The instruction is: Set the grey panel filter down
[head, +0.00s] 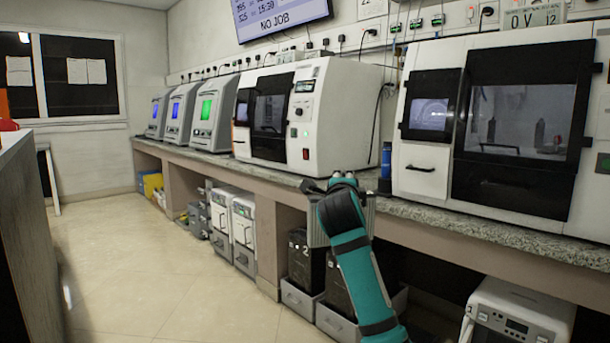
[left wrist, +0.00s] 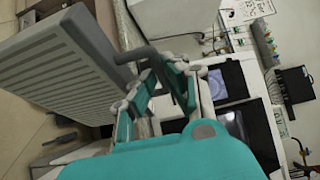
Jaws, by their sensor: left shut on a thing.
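The grey panel filter (left wrist: 62,62) is a ribbed slab with a thick grey edge and a dark bar handle. It fills the upper left of the left wrist view. My left gripper (left wrist: 150,72) is shut on the handle, and the filter hangs out beyond the fingers, tilted in that picture. In the head view a teal arm of mine reaches up from the bottom in front of the bench, and a grey shape shows partly behind its end. My right gripper is not identifiable in either view.
A long stone-topped bench (head: 480,222) carries a white machine (head: 335,115), a larger dark-windowed machine (head: 425,170) and several screened units. A blue bottle (head: 386,160) stands between the two big machines. Bins and boxes sit under the bench. The floor (head: 150,270) at left is clear.

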